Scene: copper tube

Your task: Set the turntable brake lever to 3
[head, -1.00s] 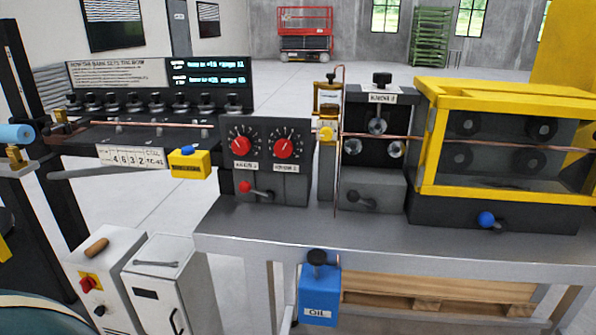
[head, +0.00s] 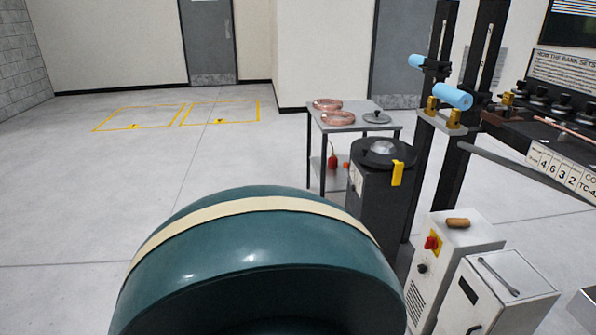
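A black pedestal with a round dark top and a pale hub (head: 382,150) stands right of centre in the head view; it may be the turntable. A yellow, flat, upright piece (head: 397,173) sits at its front right edge. I cannot tell whether this is the brake lever, and no setting numbers are readable. Neither of my grippers is in view.
A large teal rounded body with a cream band (head: 258,208) fills the lower foreground. A small table (head: 345,122) with copper coils (head: 325,104) stands behind the pedestal. White cabinets (head: 505,290) and a black post frame with light blue rollers (head: 453,96) are right. Open floor lies left.

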